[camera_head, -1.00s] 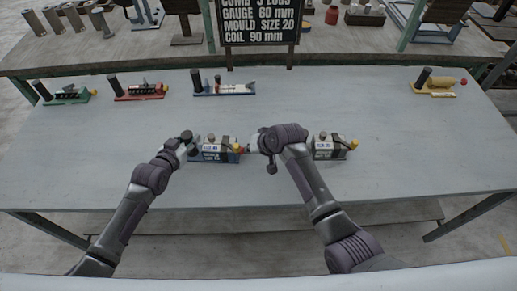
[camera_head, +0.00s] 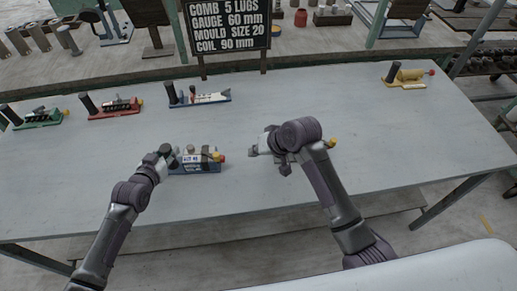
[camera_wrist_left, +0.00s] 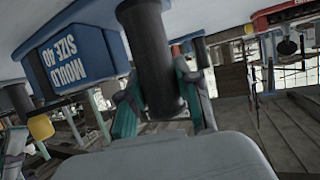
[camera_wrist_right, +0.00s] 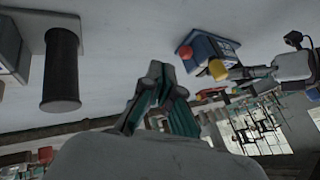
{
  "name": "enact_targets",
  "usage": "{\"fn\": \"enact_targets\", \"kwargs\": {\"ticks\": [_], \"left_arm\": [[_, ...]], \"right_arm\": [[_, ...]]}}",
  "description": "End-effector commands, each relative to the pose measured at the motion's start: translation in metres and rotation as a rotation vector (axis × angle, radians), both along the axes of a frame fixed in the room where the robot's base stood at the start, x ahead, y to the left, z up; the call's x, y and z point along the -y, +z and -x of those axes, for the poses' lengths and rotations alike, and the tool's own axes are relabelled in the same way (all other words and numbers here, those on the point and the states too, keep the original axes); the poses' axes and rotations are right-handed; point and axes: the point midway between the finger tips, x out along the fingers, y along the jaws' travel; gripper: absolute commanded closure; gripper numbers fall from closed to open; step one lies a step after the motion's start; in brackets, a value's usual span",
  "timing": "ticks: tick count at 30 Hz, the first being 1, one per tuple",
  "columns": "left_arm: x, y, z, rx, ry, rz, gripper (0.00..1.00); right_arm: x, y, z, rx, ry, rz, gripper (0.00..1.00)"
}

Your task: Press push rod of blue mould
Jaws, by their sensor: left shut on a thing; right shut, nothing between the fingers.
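The blue mould (camera_head: 195,168) stands on the near part of the table, with a dark upright handle at its left end and a red and yellow knob (camera_head: 222,157) at its right end. In the left wrist view its blue side (camera_wrist_left: 75,55) reads MOULD SIZE 40. My left gripper (camera_head: 166,153) is shut around the dark handle (camera_wrist_left: 155,50). My right gripper (camera_head: 256,151) is shut and empty, right of the knob with a gap between them. The right wrist view shows its closed fingertips (camera_wrist_right: 156,75) apart from the mould (camera_wrist_right: 208,45) and its yellow knob (camera_wrist_right: 218,70).
Another mould, mostly hidden behind my right arm, shows a yellow tip (camera_head: 332,143). Green (camera_head: 38,119), red (camera_head: 112,110), blue (camera_head: 200,98) and yellow (camera_head: 408,80) moulds stand along the back. A sign (camera_head: 228,27) reads MOULD SIZE 20.

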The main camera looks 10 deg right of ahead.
Motion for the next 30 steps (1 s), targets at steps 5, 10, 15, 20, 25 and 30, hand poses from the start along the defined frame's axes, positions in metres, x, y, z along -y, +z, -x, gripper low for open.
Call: {"fn": "enact_targets", "kwargs": {"ticks": [5,10,15,20,25,30], "left_arm": [[0.001,-0.006,0.003,-0.014,-0.002,-0.001,1.0],[0.001,-0.006,0.003,-0.014,-0.002,-0.001,1.0],[0.001,-0.007,0.003,-0.014,-0.002,-0.001,1.0],[0.001,-0.007,0.003,-0.014,-0.002,-0.001,0.59],[0.001,-0.004,0.002,-0.008,-0.001,0.0,0.38],[0.001,-0.002,0.001,-0.004,-0.001,0.0,0.38]], "right_arm": [[0.008,0.013,0.007,-0.001,0.001,0.001,1.0],[0.009,0.016,0.009,0.0,0.0,0.001,1.0],[0.009,0.016,0.009,-0.001,0.0,0.001,1.0],[0.009,0.016,0.009,-0.001,0.0,0.0,1.0],[0.009,0.016,0.008,-0.001,0.0,0.0,1.0],[0.009,0.016,0.008,-0.001,0.0,0.0,1.0]]}}
